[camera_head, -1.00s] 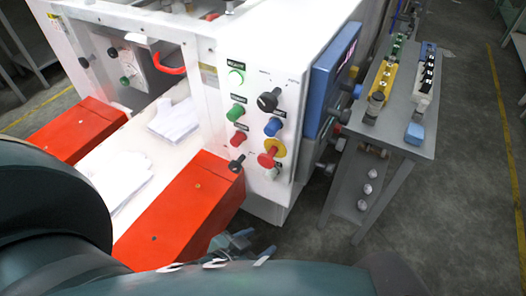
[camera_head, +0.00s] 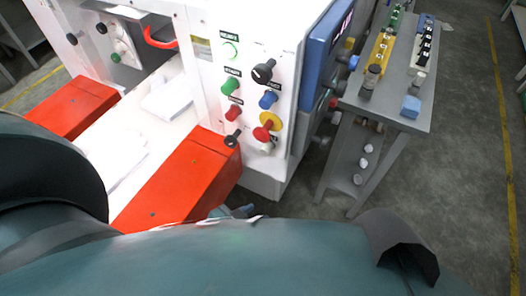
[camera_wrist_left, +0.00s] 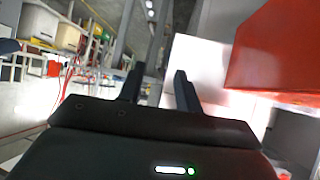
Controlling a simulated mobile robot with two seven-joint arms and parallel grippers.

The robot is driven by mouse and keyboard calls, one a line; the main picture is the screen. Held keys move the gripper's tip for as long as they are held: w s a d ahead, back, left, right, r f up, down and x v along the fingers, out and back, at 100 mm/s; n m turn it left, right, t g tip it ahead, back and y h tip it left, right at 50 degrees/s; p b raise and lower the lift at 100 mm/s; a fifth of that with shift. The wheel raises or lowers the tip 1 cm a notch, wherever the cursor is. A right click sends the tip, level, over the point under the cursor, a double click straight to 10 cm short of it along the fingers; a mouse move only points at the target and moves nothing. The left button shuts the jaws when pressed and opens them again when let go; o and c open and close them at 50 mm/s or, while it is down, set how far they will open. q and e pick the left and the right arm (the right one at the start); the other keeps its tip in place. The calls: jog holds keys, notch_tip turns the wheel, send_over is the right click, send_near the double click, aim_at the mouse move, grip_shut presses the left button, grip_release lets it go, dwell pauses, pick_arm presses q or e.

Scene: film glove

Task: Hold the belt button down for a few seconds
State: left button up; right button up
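The white machine's control panel (camera_head: 250,85) faces me in the head view. It carries a green button (camera_head: 230,87), a red button (camera_head: 233,113), a blue button (camera_head: 268,99), a black knob (camera_head: 263,71) and a red mushroom button on a yellow ring (camera_head: 262,133). The labels are too small to read, so I cannot tell which is the belt button. My left gripper (camera_head: 236,211) shows only in part below the panel, beyond my arm, apart from the buttons. In the left wrist view its two fingers (camera_wrist_left: 160,88) are spread with nothing between them. My right gripper is not in view.
Orange-red guard blocks (camera_head: 180,184) flank the white bed with pale stacks. A blue display box (camera_head: 325,65) juts out right of the panel. A grey side table (camera_head: 390,108) holds rows of small items. Open floor (camera_head: 460,180) lies to the right.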

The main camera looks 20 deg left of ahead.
pick_arm(q)
grip_shut()
dwell(1.3)
